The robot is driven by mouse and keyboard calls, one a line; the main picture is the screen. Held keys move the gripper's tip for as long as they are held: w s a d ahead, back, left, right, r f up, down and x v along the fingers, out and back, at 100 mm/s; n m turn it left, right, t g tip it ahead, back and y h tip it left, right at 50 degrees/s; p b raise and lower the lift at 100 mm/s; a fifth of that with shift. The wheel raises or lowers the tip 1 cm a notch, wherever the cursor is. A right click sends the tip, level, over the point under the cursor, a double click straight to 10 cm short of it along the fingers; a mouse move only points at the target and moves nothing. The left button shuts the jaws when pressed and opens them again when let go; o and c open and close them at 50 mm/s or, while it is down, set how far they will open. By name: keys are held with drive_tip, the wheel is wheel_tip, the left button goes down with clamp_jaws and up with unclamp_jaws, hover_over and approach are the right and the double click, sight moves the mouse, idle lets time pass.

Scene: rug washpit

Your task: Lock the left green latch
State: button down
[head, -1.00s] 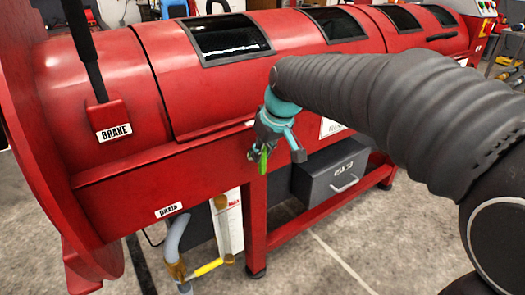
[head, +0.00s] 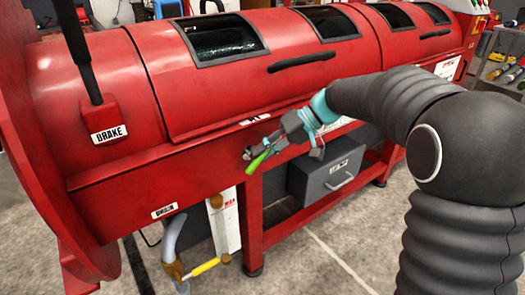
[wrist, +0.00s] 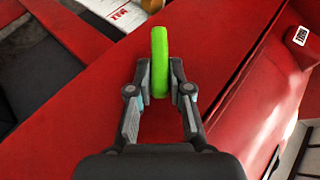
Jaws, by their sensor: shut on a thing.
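The left green latch (head: 258,161) is a bright green handle on the red drum's front, just below the lid edge. In the head view it slants down to the left from a small metal pivot. My gripper (head: 270,145) comes in from the right and is shut on it. In the wrist view the green latch (wrist: 159,48) stands upright between the two fingertips of my gripper (wrist: 160,82), its end reaching beyond them. The latch's pivot is not clear in the wrist view.
The red drum's lid (head: 210,85) has a black handle (head: 301,62). A brake lever (head: 84,55) rises at left. Below are a drain pipe with a yellow handle (head: 204,267) and a grey drawer box (head: 325,172). The floor in front is clear.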

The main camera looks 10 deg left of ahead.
drive_tip(key=g+y, duration=0.1)
drive_tip(key=f+m+g+y, duration=0.1)
drive_tip(key=y, duration=0.1)
drive_tip(key=shift+w+d+f+g+b, duration=0.2)
drive_tip(key=shift+g+b, duration=0.1)
drive_tip(key=shift+g, duration=0.1)
drive_tip(key=shift+f+m+g+y, duration=0.15)
drive_tip(key=shift+m+g+y, duration=0.25)
drive_tip(key=shift+y, duration=0.4)
drive_tip(key=shift+f+m+g+y, duration=0.15)
drive_tip(key=shift+m+g+y, duration=0.15)
drive_tip(key=shift+g+y, duration=0.35)
drive_tip(key=shift+y, duration=0.25)
drive_tip(key=c, duration=1.1)
unclamp_jaws()
drive_tip(key=v, duration=1.2)
